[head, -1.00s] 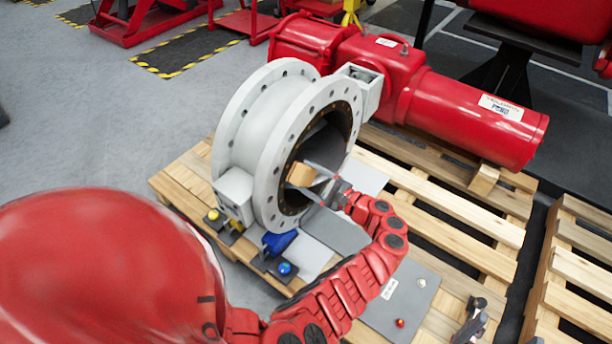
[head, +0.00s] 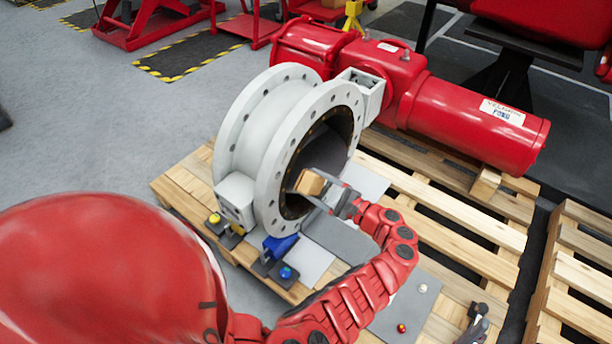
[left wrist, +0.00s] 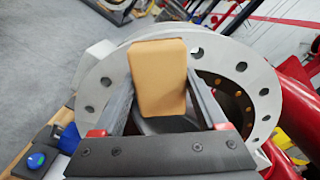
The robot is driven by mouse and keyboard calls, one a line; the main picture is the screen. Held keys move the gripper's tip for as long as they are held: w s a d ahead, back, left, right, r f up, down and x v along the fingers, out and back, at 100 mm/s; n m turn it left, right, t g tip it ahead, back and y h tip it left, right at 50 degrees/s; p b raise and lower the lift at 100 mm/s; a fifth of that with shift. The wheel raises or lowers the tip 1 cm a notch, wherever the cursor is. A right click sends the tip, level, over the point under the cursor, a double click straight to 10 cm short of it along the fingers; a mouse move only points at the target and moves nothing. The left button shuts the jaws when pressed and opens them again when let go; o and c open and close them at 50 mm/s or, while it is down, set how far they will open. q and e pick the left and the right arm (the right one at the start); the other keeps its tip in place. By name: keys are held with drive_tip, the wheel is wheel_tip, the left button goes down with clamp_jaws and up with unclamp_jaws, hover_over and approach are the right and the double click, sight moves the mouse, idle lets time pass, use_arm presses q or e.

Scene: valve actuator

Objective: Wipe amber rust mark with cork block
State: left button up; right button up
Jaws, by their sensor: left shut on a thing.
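The cork block (head: 309,183) is a tan block held at the front opening of the grey valve body (head: 268,150). My left gripper (head: 322,186) is shut on it, with one finger on each side. In the left wrist view the cork block (left wrist: 158,78) stands upright between the fingertips (left wrist: 155,95), in front of the flange (left wrist: 262,95). The amber rust mark cannot be made out in either view. My right gripper (head: 474,330) shows only in part at the bottom right edge; its jaws are not clear.
The valve stands on a wooden pallet (head: 185,192), joined to a red actuator (head: 450,100). A blue clamp-like piece (head: 280,244) and a blue knob (head: 286,272) sit below the flange. A grey plate (head: 395,318) with small knobs lies at the front right.

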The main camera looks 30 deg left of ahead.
use_arm(q)
drive_tip(key=p, duration=0.1)
approach(280, 165)
drive_tip(key=a, duration=0.3)
drive_tip(key=shift+w, duration=0.15)
drive_tip(key=shift+w+a, duration=0.1)
drive_tip(key=shift+a, duration=0.5)
drive_tip(key=shift+a, duration=1)
drive_tip(key=shift+w, duration=0.1)
